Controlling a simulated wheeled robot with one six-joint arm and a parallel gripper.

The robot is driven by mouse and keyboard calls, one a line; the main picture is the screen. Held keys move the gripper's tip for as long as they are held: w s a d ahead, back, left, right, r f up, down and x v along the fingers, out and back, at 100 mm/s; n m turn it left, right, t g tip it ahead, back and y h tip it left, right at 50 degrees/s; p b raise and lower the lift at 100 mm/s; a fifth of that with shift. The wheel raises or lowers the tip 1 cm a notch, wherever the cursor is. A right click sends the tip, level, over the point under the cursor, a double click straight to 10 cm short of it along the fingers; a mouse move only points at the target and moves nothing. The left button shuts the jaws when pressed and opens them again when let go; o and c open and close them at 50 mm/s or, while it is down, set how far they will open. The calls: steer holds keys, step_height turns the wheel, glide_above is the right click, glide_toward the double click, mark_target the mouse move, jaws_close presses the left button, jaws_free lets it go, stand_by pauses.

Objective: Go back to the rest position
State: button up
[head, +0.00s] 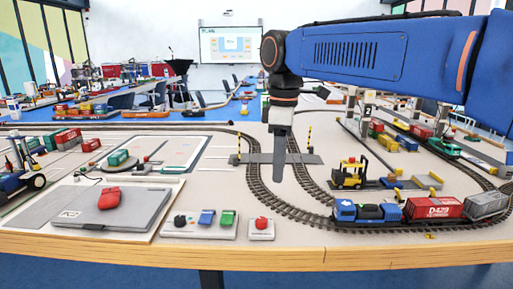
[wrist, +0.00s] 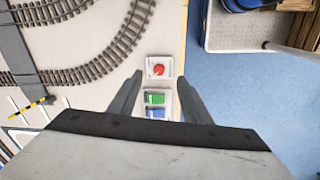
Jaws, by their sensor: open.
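My gripper (head: 279,158) points straight down in the head view, above the model table near the rail crossing. In the wrist view my gripper (wrist: 155,80) shows two fingers spread apart with nothing between them but the table below. Below and between the fingers, a red round button on a white base (wrist: 159,70) and a panel with a green and a blue button (wrist: 155,103) are visible. In the head view the red button box (head: 261,229) and the button panel (head: 200,222) stand near the table's front edge, apart from my gripper.
A curved railway track (head: 270,195) holds a blue locomotive (head: 366,213) with wagons at the right. A yellow forklift (head: 350,174) stands behind it. A grey panel with a red object (head: 109,198) lies at the left. The table's wooden front edge (head: 270,257) is clear.

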steer(key=s+d+f+m+t, duration=0.1)
steer(key=s+d+f+m, duration=0.35)
steer(key=d, duration=0.25)
steer(key=s+d+f+m+t, duration=0.1)
steer(key=s+d+f+m, duration=0.35)
steer(key=d, duration=0.35)
steer(key=s+d+f+m+t, duration=0.2)
steer(key=s+d+f+m, duration=0.4)
steer(key=s+f, duration=0.4)
step_height(320, 180, down, 2)
steer(key=shift+s+d+f+m, duration=0.25)
steer(key=shift+s+d+m, duration=0.15)
steer(key=shift+d, duration=0.45)
